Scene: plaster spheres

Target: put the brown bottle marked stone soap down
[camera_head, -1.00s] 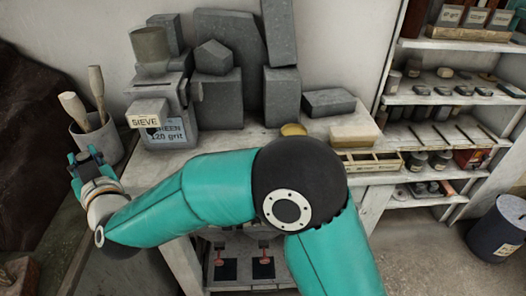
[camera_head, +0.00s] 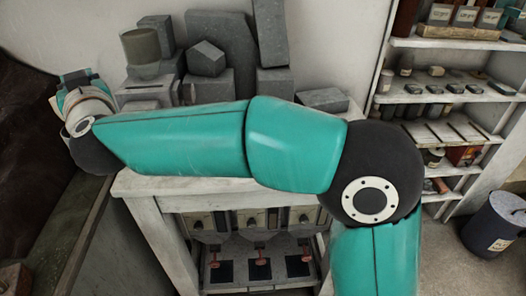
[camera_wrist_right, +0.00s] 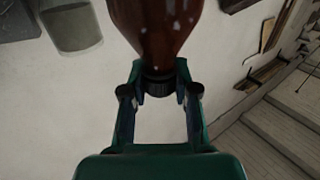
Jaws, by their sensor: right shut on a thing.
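The brown bottle (camera_wrist_right: 166,22) shows in the right wrist view, its glossy brown body running out of the top edge. Its dark neck or cap (camera_wrist_right: 159,86) sits between the fingers of my right gripper (camera_wrist_right: 159,76), which is shut on it. No label can be read from here. In the head view my right gripper (camera_head: 76,82) is at the far left, above and beside the bench, and the bottle is hidden from this side. My left gripper is not in view.
Grey stone blocks (camera_head: 220,35) and a cylindrical pot (camera_head: 140,45) crowd the back of the bench (camera_head: 150,186). My arm hides much of the top. Shelves (camera_head: 450,98) with small goods and a dark drum (camera_head: 495,225) stand at the right.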

